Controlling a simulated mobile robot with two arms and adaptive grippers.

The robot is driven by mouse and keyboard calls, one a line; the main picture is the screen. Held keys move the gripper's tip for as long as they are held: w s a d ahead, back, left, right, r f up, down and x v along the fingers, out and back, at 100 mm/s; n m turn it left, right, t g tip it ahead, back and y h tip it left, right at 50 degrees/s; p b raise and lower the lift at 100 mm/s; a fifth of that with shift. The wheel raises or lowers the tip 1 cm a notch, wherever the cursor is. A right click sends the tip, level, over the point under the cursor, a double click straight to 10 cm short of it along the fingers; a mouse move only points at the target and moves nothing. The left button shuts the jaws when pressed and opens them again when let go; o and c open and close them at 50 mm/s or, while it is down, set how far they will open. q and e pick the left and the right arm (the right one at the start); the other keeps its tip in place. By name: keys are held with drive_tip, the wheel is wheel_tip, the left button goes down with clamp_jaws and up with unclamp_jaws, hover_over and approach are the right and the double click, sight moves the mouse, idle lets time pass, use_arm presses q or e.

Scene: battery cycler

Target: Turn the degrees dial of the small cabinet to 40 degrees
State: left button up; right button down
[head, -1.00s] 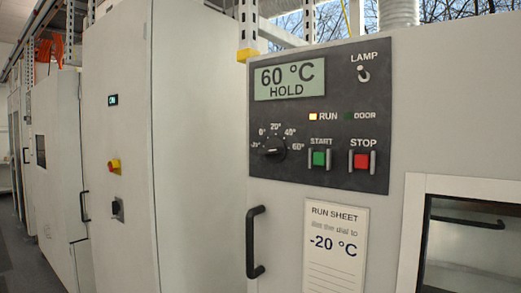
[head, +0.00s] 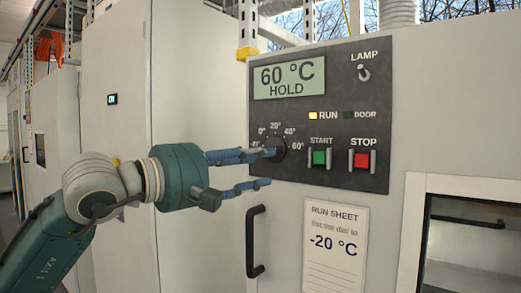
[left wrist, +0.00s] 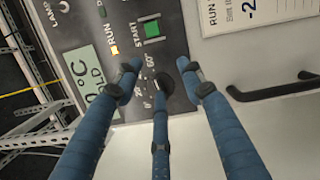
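The degrees dial (head: 277,147) is a round black knob on the dark control panel, with a scale from about -20° to 60°. Its pointer cannot be made out now. The display (head: 290,78) above it reads 60 °C HOLD. My left gripper (head: 268,167) reaches in from the left with its blue fingers spread apart. The upper fingertips overlap the dial's left side; whether they touch it I cannot tell. In the left wrist view the knob (left wrist: 166,84) lies between the spread fingers (left wrist: 159,78), partly behind the middle one. My right gripper is not in view.
A green START button (head: 319,158) and red STOP button (head: 362,160) sit right of the dial. A lamp switch (head: 364,73) is above. A black door handle (head: 251,242) and a run sheet (head: 334,250) reading -20 °C are below.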

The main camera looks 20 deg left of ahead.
use_arm(q)
drive_tip(key=a+r+t+y, duration=0.1)
drive_tip(key=a+r+y, duration=0.15)
drive_tip(key=a, duration=0.35)
drive_tip(key=p+x, duration=0.5)
drive_tip(key=x, duration=0.6)
drive_tip(key=shift+w+a+n+y, duration=0.15)
drive_tip(key=shift+w+n+y, duration=0.1)
drive_tip(key=shift+n+y, duration=0.15)
drive_tip(key=shift+f, duration=0.1)
clamp_jaws()
